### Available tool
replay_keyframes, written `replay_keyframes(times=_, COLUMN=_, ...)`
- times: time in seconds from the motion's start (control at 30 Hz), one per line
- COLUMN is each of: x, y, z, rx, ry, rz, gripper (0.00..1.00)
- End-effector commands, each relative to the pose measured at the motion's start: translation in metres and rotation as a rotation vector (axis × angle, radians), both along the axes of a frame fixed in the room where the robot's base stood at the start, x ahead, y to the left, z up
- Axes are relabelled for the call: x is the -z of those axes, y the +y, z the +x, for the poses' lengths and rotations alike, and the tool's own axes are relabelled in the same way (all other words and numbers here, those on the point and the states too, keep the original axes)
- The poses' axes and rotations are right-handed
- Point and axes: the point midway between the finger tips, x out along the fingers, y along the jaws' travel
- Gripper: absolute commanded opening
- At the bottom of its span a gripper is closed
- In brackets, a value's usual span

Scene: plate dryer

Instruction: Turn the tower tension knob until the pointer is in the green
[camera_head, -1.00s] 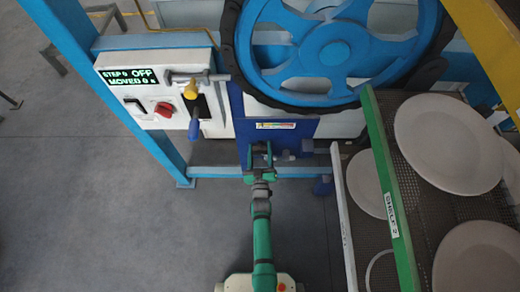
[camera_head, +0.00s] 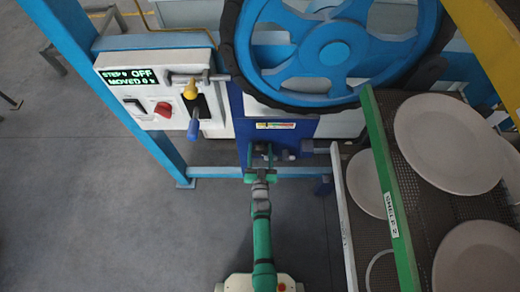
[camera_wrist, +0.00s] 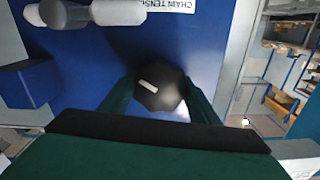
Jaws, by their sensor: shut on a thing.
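The tension knob (camera_wrist: 160,92) is dark and faceted with a white mark, which lies tilted in the wrist view. My gripper (camera_wrist: 158,98) is shut on the knob, with a green finger on either side of it. In the head view my gripper (camera_head: 262,150) is at the lower part of the blue tower panel (camera_head: 243,128). Just above it is a small gauge (camera_head: 275,125) with a coloured band. Its pointer is too small to place surely. The wrist view shows only part of the chain tension label (camera_wrist: 172,5).
A large blue wheel (camera_head: 330,52) stands above the panel. A white control box (camera_head: 150,85) with a display reading OFF is to the left. A rack (camera_head: 390,190) of plates stands close on the right. Open floor (camera_head: 110,220) lies at lower left.

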Motion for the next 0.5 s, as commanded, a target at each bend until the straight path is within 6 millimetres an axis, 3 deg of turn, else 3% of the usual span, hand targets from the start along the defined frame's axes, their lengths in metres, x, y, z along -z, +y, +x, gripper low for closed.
replay_keyframes(times=0.07, x=0.0004, y=0.0009, z=-0.0005, rx=-0.002, ry=0.001, rz=-0.001, gripper=0.33)
replay_keyframes(times=0.1, x=0.0005, y=0.0009, z=-0.0005, rx=-0.002, ry=0.001, rz=-0.001, gripper=0.58)
replay_keyframes(times=0.17, x=0.0004, y=0.0009, z=-0.0005, rx=-0.002, ry=0.001, rz=-0.002, gripper=0.72)
replay_keyframes(times=0.5, x=0.0004, y=0.0002, z=-0.0018, rx=-0.001, ry=0.001, rz=-0.002, gripper=0.74)
